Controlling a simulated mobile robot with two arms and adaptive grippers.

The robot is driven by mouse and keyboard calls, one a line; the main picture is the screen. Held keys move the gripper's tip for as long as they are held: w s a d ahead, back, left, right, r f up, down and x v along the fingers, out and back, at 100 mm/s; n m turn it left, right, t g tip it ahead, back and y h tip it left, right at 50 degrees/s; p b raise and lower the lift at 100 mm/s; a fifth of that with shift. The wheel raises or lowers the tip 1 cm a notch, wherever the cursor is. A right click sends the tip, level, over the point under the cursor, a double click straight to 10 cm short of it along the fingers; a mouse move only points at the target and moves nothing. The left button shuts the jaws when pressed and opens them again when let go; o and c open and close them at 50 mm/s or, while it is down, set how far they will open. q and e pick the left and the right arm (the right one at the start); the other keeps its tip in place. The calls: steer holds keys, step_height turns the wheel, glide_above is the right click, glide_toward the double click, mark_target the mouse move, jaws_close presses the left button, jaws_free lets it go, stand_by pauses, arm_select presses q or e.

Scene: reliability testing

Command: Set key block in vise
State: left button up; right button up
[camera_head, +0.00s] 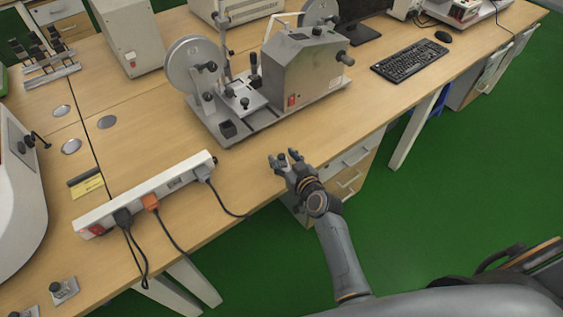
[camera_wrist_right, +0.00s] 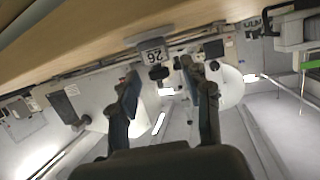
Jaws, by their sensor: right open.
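My right gripper (camera_head: 286,158) is at the front edge of the wooden table, in front of the grey bench machine. Its two fingers are apart with nothing between them, as the right wrist view (camera_wrist_right: 165,88) also shows. The grey machine (camera_head: 310,75) has a large reel, a raised metal housing and a small platform (camera_head: 241,103) with black knobs. I cannot tell whether this platform is the vise. I cannot make out a key block for certain in either view. My left gripper is not in view.
A white power strip (camera_head: 150,192) with several plugs and hanging cords lies left of my right gripper. A yellow and black card (camera_head: 86,184) lies behind it. A keyboard (camera_head: 409,61) is at the right. The table (camera_head: 245,172) is clear between strip and machine.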

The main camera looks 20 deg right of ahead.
jaws_close()
steer(key=shift+r, duration=0.15)
